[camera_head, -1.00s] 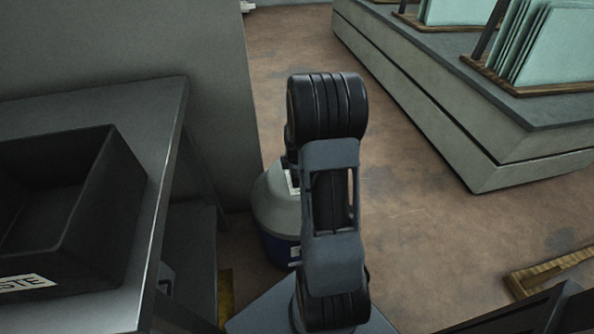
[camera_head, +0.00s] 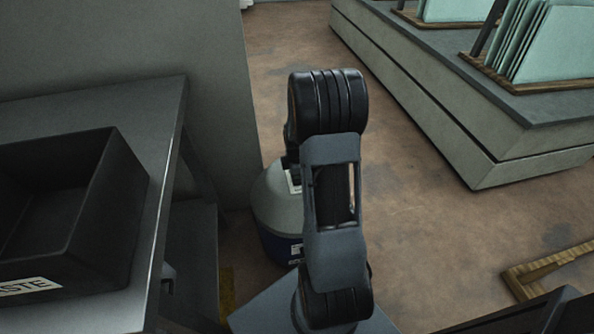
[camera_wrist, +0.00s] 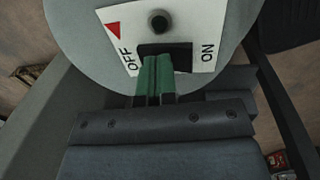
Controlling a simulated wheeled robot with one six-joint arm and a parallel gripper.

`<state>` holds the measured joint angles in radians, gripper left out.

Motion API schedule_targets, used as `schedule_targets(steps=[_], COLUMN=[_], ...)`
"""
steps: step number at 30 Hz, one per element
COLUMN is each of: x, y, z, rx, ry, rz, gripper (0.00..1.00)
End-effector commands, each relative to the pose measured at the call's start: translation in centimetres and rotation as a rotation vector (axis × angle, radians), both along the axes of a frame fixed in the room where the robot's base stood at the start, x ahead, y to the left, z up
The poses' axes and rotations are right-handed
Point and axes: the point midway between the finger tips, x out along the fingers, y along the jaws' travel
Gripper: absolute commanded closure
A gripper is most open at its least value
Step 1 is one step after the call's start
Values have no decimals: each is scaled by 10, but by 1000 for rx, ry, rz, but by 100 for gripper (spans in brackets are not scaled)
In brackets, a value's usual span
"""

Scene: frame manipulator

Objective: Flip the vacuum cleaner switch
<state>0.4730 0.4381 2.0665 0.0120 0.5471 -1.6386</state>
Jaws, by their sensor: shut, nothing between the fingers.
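The vacuum cleaner (camera_head: 275,208), with a grey top and blue base, stands on the floor, partly hidden behind my arm. In the wrist view its grey top (camera_wrist: 75,38) carries a white switch plate (camera_wrist: 205,22) marked OFF at left and ON at right. A red triangle sits by OFF, and a round dark knob (camera_wrist: 159,22) is on the plate. Below the knob is a dark switch opening (camera_wrist: 182,52). My gripper (camera_wrist: 154,62) is shut and empty, its green fingertips over the opening's left part. I cannot tell whether they touch the switch; they hide part of it.
A grey table (camera_head: 150,150) with a black bin (camera_head: 100,210) marked with a partly cut-off label stands at left. A grey wall (camera_head: 215,60) rises behind it. A long counter (camera_head: 450,110) with racks of greenish panels is at upper right. Brown floor between is open.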

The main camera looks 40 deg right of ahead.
Motion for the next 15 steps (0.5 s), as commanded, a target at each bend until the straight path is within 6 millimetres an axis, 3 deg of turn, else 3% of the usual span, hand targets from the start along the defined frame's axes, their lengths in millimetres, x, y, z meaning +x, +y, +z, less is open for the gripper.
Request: schedule_targets(steps=[15], x=[-7], y=[2], z=[4], rx=[-1], ry=[-3], rz=[-1], gripper=[100])
